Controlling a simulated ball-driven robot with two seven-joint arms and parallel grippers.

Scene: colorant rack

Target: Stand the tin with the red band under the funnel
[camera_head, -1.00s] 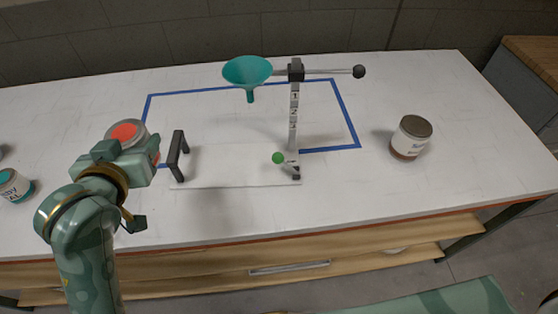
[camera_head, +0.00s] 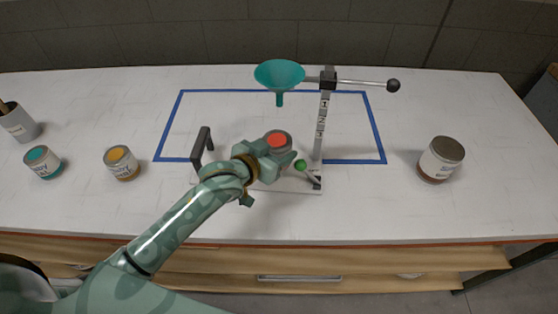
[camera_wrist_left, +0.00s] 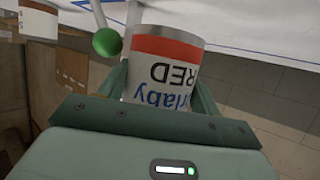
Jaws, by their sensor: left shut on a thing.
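The teal funnel (camera_head: 279,76) hangs from the stand's arm above and behind the tin. The stand's white base plate (camera_head: 232,182) lies beneath the gripper and tin. Whether the tin touches the plate cannot be told. My right gripper is not seen.
The stand's numbered post (camera_head: 323,125) and a green-knobbed lever (camera_head: 301,165) are close right of the tin. A black handle (camera_head: 202,147) stands to its left. A brown-banded tin (camera_head: 440,159) stands right; yellow (camera_head: 122,163) and teal (camera_head: 43,162) tins and a cup (camera_head: 18,123) stand left.

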